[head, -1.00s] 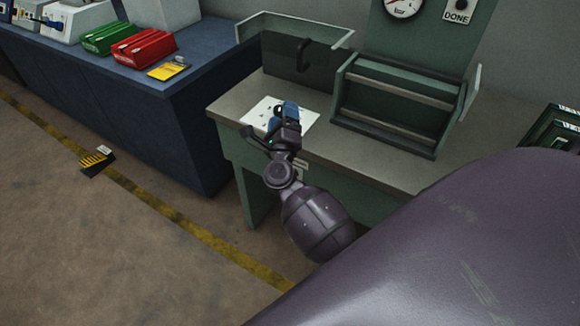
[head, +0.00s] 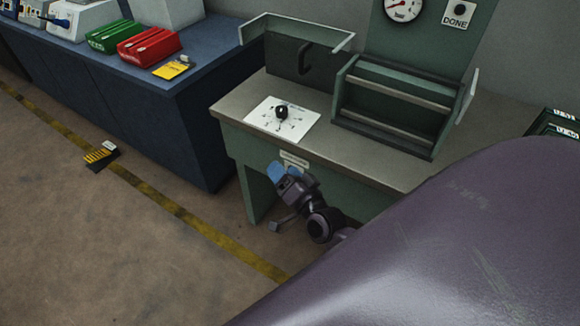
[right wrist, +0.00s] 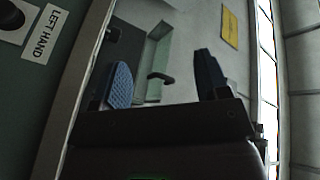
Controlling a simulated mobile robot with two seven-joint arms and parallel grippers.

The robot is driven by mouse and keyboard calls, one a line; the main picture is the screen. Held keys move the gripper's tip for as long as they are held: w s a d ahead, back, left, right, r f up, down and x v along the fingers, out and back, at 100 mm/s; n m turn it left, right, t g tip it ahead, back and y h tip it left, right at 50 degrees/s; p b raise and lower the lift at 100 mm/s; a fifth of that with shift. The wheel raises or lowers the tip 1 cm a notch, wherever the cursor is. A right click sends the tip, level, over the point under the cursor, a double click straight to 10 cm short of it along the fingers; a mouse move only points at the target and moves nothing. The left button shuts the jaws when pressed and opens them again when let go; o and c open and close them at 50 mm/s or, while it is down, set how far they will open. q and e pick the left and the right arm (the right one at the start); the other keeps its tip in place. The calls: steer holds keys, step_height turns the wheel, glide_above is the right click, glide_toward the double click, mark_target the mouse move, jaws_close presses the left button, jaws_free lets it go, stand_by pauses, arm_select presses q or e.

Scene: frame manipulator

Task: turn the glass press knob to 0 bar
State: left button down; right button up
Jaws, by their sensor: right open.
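The black knob (head: 281,112) stands on a white marked plate (head: 262,124) at the left front of the green press bench. Nothing covers it, but its setting is too small to read. My right gripper (head: 283,171) is open and empty, below and in front of the bench's front edge, apart from the knob. In the right wrist view its two blue fingers (right wrist: 165,82) stand wide apart with nothing held. A round pressure gauge (head: 403,8) is on the green back panel; its reading is unclear. My left gripper is not in view.
A DONE button (head: 460,10) is beside the gauge. A dark frame with rails (head: 398,85) stands right of the knob plate, and a dark handled panel (head: 300,62) behind it. A LEFT HAND label (right wrist: 52,34) shows in the right wrist view. Open floor lies left.

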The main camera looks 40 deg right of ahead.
steer(key=shift+s+a+f+n+g+y, duration=0.25)
steer(key=shift+s+f+n+g, duration=0.15)
steer(key=shift+s+f+n, duration=0.3)
steer(key=shift+s+a+f+n+g+y, duration=0.25)
steer(key=shift+s+f+n+g, duration=0.2)
steer(key=shift+s+n, duration=0.45)
